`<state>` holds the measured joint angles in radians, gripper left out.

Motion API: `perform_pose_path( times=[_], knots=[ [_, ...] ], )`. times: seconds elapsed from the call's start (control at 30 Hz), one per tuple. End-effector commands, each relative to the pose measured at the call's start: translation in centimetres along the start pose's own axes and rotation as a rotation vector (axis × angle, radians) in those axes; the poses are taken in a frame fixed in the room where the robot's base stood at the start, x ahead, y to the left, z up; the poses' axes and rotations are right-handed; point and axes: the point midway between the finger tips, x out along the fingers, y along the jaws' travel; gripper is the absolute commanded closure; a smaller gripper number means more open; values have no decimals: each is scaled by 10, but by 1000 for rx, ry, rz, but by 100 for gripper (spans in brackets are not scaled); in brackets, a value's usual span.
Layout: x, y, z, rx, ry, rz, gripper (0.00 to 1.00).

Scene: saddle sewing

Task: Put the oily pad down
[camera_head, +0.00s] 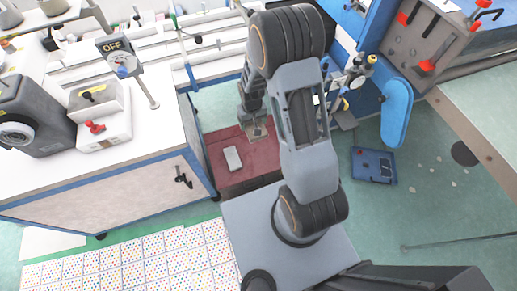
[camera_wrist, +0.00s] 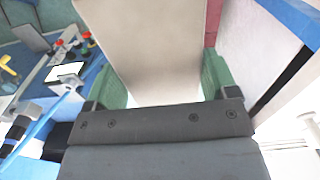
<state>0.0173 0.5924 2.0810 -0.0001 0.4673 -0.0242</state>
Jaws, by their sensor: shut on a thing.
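My gripper (camera_head: 257,128) is over the dark red surface (camera_head: 235,180) between the white bench and the blue machine. In the wrist view its green fingers (camera_wrist: 162,78) are shut on a flat beige pad (camera_wrist: 150,40), which fills the space between them and extends past the top edge. In the head view the held pad is small and partly hidden by the arm. I cannot make out any oil on it.
A white bench with blue edging (camera_head: 110,185) stands at left, carrying a grey machine (camera_head: 38,112). A blue machine (camera_head: 395,110) stands at right. A blue tray (camera_head: 373,165) lies on the green floor. Dotted sheets (camera_head: 130,260) cover the front left floor.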

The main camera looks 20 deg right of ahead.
Motion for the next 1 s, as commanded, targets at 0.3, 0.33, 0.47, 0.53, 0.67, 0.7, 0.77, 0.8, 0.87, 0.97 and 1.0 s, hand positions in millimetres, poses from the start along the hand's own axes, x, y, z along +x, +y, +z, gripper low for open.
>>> perform_pose_path(
  times=[0.3,0.33,0.47,0.53,0.67,0.7,0.77,0.8,0.87,0.97,1.0],
  knots=[
    [110,55,-9,11,1,0,44],
    [119,62,-10,13,1,0,44],
    [159,89,-10,17,1,1,44],
    [181,103,-10,18,0,0,44],
    [220,128,-8,18,0,1,44],
    [231,136,-8,17,1,1,44],
    [247,147,-6,17,2,1,44],
    [256,153,-5,17,1,1,44],
    [270,163,-3,15,1,1,44],
    [289,176,0,15,1,1,44],
    [295,182,1,15,1,1,44]
  ],
)
